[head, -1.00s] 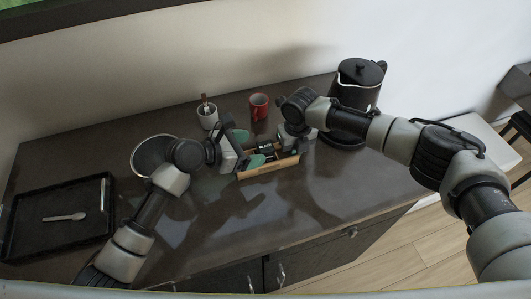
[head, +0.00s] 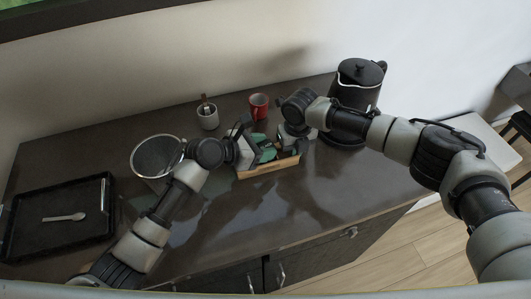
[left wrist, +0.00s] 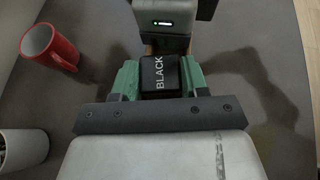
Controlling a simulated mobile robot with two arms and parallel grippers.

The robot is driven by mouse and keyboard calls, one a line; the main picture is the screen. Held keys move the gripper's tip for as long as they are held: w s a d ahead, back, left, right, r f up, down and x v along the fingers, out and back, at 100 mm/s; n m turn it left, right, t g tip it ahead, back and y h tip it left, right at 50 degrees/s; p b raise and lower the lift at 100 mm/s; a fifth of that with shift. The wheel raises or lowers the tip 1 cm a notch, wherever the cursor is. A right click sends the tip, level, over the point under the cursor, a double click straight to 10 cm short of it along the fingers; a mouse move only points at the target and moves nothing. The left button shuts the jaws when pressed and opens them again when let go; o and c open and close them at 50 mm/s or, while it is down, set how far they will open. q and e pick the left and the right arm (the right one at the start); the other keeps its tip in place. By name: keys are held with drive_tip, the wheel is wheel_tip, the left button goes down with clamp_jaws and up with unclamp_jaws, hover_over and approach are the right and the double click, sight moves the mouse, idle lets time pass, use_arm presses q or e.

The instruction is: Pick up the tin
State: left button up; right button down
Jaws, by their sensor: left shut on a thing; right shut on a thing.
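The tin (left wrist: 160,75) is black with white lettering "BLACK" and shows in the left wrist view between green finger pads. My left gripper (head: 264,148) is shut on it, one pad on each side; the gripper also shows in the left wrist view (left wrist: 159,80). In the head view the fingers mostly cover the tin, at the open wooden box (head: 268,171). I cannot tell whether the tin is clear of the box. My right gripper (head: 296,146) is at the right end of the box, shut on it; its fingertips are largely hidden.
A red mug (head: 259,106) and a white cup (head: 208,120) stand behind the box. A black kettle (head: 358,84) stands at the right, close to my right arm. A round metal-rimmed container (head: 157,157) and a black tray (head: 60,240) with a spoon are left. The front counter is clear.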

use_arm(q)
wheel_tip(320, 180, up, 10)
idle(0.6)
use_arm(e)
drive_tip(key=c, duration=1.2)
unclamp_jaws()
wheel_tip(320, 180, up, 12)
